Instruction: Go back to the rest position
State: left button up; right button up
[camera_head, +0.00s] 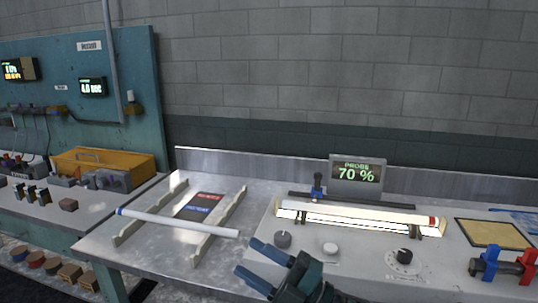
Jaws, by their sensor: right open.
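My right gripper (247,257) comes in at the bottom middle. Its two dark blue fingers are apart, with nothing between them, near the front left edge of the grey console (345,255). A white glass tube with a blue end (175,222) lies across two notched rails of a rack on the bench, left of the gripper and apart from it. A brightly lit white strip (355,217), with a red mark near its right end, lies on the console in front of the display. My left gripper is not in view.
A display (357,175) reads "PROBE 70 %". The console carries knobs (403,256), a yellow pad (492,234) and a blue and red clamp-like device (500,267). A teal panel (95,90) and yellow bin (100,163) stand left. Bare bench shows around the rack.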

jog(key=s+d+f+m+t+h, duration=0.2)
jog(key=d+f+m+t+h, duration=0.25)
jog(key=f+m+h, duration=0.45)
jog(key=s+d+f+m+t+h, duration=0.2)
jog(key=d+f+m+t+h, duration=0.3)
jog(key=m, duration=0.5)
jog(key=s+d+f+m+g+h, duration=0.1)
jog(key=s+d+f+m+g, duration=0.2)
jog(key=s+f, duration=0.4)
jog(key=s+d+f+m+g+h, duration=0.2)
jog(key=s+d+f+m+g, duration=0.1)
jog(key=s+f, duration=0.4)
jog(key=shift+d+f+m+g+h+p, duration=0.3)
jog(key=shift+d+m+g+p, duration=0.15)
jog(key=shift+d, duration=0.1)
